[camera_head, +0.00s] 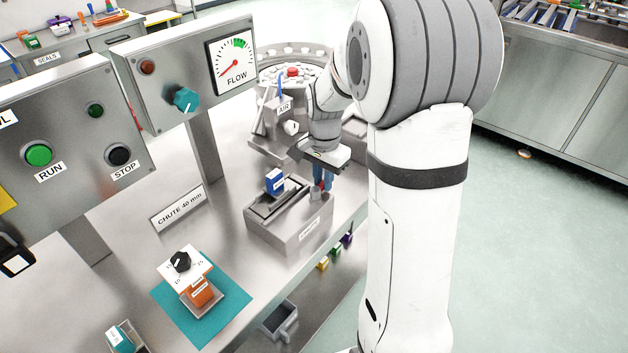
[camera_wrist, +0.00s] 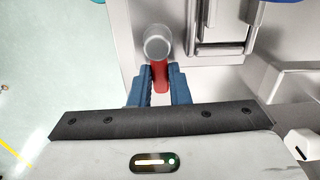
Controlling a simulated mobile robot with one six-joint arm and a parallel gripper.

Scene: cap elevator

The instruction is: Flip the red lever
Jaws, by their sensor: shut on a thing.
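The red lever (camera_wrist: 160,79) shows in the wrist view as a short red bar between my two blue fingers. A round grey, cup-like end (camera_wrist: 158,42) sits just beyond it. My gripper (camera_wrist: 161,73) is shut on the lever, one finger on each side. In the head view, my gripper (camera_head: 322,183) points down at the right end of a grey metal block (camera_head: 290,232). There the fingers hide most of the lever, and only a little red shows.
A blue box (camera_head: 274,181) sits on the block's slotted top, left of my gripper. Behind are an AIR-labelled unit (camera_head: 284,107) and a round cap feeder (camera_head: 293,52). Panels with RUN, STOP and FLOW labels stand at left. The table's edge lies close on the right.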

